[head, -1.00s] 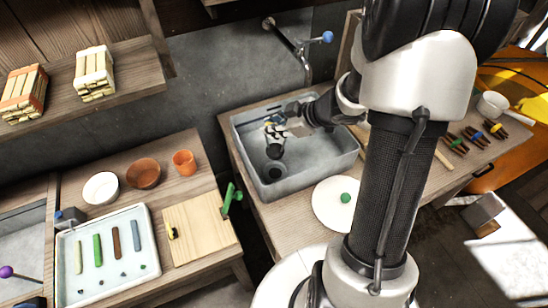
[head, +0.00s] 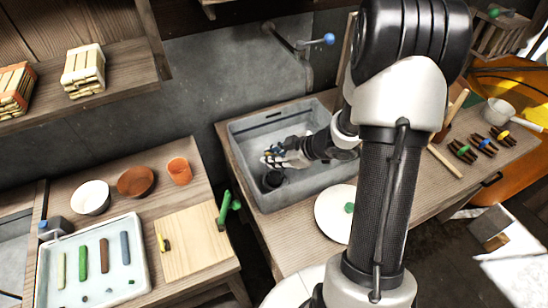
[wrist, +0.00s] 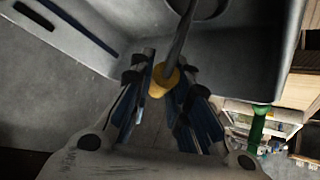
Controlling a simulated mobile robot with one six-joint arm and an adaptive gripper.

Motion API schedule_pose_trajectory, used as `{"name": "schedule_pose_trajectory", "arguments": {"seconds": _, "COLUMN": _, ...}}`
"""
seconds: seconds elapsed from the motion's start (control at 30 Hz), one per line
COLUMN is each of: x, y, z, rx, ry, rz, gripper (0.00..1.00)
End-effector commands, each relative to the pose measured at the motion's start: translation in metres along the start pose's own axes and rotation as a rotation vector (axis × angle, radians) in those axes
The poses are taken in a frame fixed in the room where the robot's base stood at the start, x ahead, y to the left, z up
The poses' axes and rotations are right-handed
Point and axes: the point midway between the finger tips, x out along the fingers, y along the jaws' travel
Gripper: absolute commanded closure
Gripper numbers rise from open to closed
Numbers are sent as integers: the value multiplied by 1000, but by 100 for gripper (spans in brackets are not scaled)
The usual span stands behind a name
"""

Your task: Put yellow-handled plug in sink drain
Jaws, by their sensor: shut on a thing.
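The sink (head: 245,140) is a grey rectangular basin set in the wooden counter. My gripper (head: 270,159) is inside the sink, low over its front left part. In the wrist view my gripper (wrist: 160,95) is shut on the yellow handle of the plug (wrist: 161,82). A grey rod runs from the handle away toward the top of that view, where a dark round shape shows partly. In the head view a dark round shape (head: 273,181) lies just below the fingers; I cannot tell plug from drain there. Whether the plug touches the drain is hidden.
A tap with a blue knob (head: 329,39) is on the wall behind the sink. A white round lid with a green knob (head: 332,225) lies in front. A cutting board (head: 195,245) and tray (head: 140,235) are on the left table.

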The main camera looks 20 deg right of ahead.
Motion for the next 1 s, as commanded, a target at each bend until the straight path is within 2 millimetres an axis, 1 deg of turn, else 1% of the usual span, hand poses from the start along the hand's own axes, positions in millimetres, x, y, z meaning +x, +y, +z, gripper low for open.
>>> {"name": "schedule_pose_trajectory", "arguments": {"seconds": 0.23, "x": 5, "y": -2, "z": 5, "rx": 0, "ry": 0, "rz": 0, "gripper": 100}}
{"name": "schedule_pose_trajectory", "arguments": {"seconds": 0.27, "x": 5, "y": -1, "z": 5, "rx": 0, "ry": 0, "rz": 0, "gripper": 82}}
{"name": "schedule_pose_trajectory", "arguments": {"seconds": 0.53, "x": 4, "y": -1, "z": 4, "rx": 0, "ry": 0, "rz": 0, "gripper": 64}}
{"name": "schedule_pose_trajectory", "arguments": {"seconds": 0.87, "x": 4, "y": -1, "z": 4, "rx": 0, "ry": 0, "rz": 0, "gripper": 63}}
{"name": "schedule_pose_trajectory", "arguments": {"seconds": 0.97, "x": -2, "y": 1, "z": -2, "rx": -1, "ry": 0, "rz": 1, "gripper": 63}}
{"name": "schedule_pose_trajectory", "arguments": {"seconds": 1.0, "x": -8, "y": 1, "z": -1, "rx": 2, "ry": -1, "rz": 2, "gripper": 63}}
